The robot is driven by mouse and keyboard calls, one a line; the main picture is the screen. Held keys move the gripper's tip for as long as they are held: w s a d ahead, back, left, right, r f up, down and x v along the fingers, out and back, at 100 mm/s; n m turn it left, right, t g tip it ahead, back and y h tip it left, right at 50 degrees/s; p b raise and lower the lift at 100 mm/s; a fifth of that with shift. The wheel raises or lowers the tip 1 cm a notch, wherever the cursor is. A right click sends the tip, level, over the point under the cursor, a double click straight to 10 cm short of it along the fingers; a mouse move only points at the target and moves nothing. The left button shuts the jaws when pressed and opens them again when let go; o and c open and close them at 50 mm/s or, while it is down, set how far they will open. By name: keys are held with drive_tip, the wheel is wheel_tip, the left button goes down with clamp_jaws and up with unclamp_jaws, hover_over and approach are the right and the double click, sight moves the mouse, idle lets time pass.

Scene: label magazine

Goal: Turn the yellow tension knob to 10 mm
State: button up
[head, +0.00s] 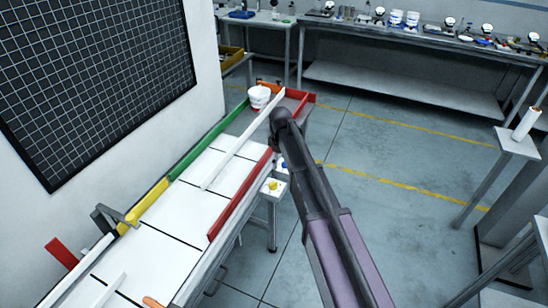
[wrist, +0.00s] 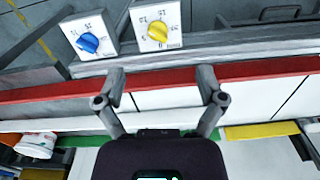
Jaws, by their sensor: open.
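The yellow tension knob (wrist: 159,33) sits on a white dial plate (wrist: 142,42) with printed numbers, near the top of the wrist view. Where its pointer stands is too small to read surely. It also shows in the head view as a small yellow spot (head: 272,185) beside the conveyor. My gripper (wrist: 162,78) is open and empty, its fingers spread wide over the red rail. The yellow knob lies beyond the fingertips in the picture, roughly between them, and is not touched. In the head view my arm hides the gripper.
A blue knob (wrist: 88,42) on its own white plate stands left of the yellow one. A red rail (head: 240,195) edges the white conveyor. A white bucket (head: 260,97) stands at the far end, with a green guide (head: 195,150) on the wall side.

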drive_tip(key=s+d+f+m+b, duration=0.1)
drive_tip(key=s+d+m, duration=1)
drive_tip(key=s+d, duration=0.7)
drive_tip(key=shift+s, duration=1.15)
drive_tip(key=shift+d+f, duration=0.1)
drive_tip(key=s+d+m, duration=0.1)
drive_tip(key=s, duration=0.1)
drive_tip(key=s+d+m, duration=0.1)
drive_tip(key=shift+s+d, duration=0.1)
drive_tip(key=shift+s, duration=0.3)
drive_tip(key=shift+c, duration=0.2)
